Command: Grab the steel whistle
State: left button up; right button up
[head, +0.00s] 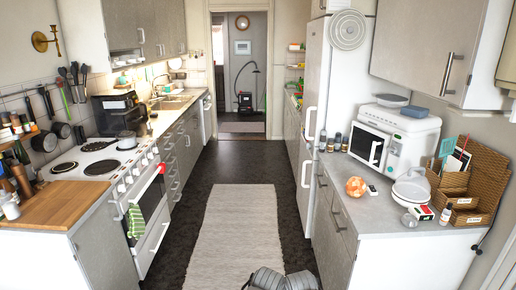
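I cannot make out the steel whistle for certain in the head view. A small grey, metal-looking thing (409,220) lies near the front edge of the right counter, below a white rounded pot-like thing (410,188); it is too small to identify.
The right counter (375,218) also holds a white microwave (395,135), an orange ball-like thing (355,187), a small red-and-white box (420,212) and a wicker organiser (478,178). A pale runner (232,235) lies along the aisle floor, which is clear towards the doorway.

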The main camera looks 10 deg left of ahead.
aim_at(149, 130)
jog(key=i+u, duration=0.35)
jog(key=i, duration=0.2)
jog(key=i+l+u, duration=0.35)
jog(key=i, duration=0.15)
jog(key=i+j, duration=0.1)
jog(key=i, duration=0.65)
jog(key=i+j, duration=0.15)
jog(key=i, duration=0.55)
jog(key=i+z, duration=0.1)
jog(key=i, duration=1.4)
jog(key=i+u, duration=0.7)
jog(key=i+l+u, duration=0.1)
jog(key=u, duration=0.25)
jog(key=i+l, duration=0.05)
jog(key=i, duration=0.05)
